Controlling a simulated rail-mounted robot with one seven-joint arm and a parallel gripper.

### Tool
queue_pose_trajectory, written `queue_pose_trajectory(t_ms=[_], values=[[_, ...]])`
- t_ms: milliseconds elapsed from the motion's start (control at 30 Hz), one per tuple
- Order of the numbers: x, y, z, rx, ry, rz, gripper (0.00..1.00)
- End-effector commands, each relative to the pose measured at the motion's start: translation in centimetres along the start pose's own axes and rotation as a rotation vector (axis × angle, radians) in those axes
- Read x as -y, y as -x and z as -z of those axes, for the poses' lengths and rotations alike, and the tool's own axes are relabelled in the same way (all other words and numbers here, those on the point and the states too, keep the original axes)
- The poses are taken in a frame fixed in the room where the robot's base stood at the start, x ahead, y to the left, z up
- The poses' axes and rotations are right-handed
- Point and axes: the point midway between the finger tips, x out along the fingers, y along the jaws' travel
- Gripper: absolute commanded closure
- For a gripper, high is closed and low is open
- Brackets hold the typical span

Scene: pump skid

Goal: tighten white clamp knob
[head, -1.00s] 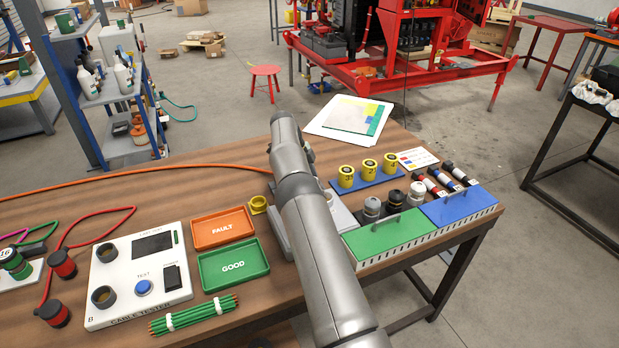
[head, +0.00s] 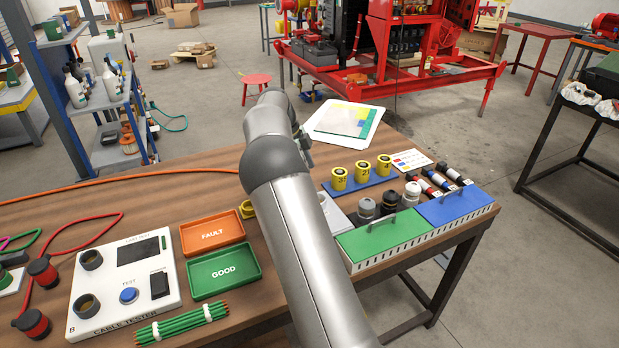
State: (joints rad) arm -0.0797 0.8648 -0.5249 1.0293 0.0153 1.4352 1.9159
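I cannot make out a white clamp knob for certain. A pale grey piece (head: 335,214) shows partly behind my arm.
The wooden bench (head: 165,199) holds a cable tester (head: 110,304), an orange FAULT tray (head: 212,233), a green GOOD tray (head: 224,272), a bundle of green rods (head: 180,324) and yellow cylinders (head: 362,170). A red stool (head: 257,79) and a red skid frame (head: 410,78) stand beyond.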

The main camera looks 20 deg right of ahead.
Motion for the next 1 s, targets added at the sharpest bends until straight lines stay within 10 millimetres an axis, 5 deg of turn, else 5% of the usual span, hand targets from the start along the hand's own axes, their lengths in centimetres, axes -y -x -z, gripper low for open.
queue_pose_trajectory(t_ms=[200,400,1000], values=[[-3.8,1.1,2.0,0.002,0.0,0.001,0.41],[-5.6,1.7,3.1,0.0,0.0,0.001,0.41],[-5.9,1.9,3.4,0.0,0.0,0.0,0.41]])
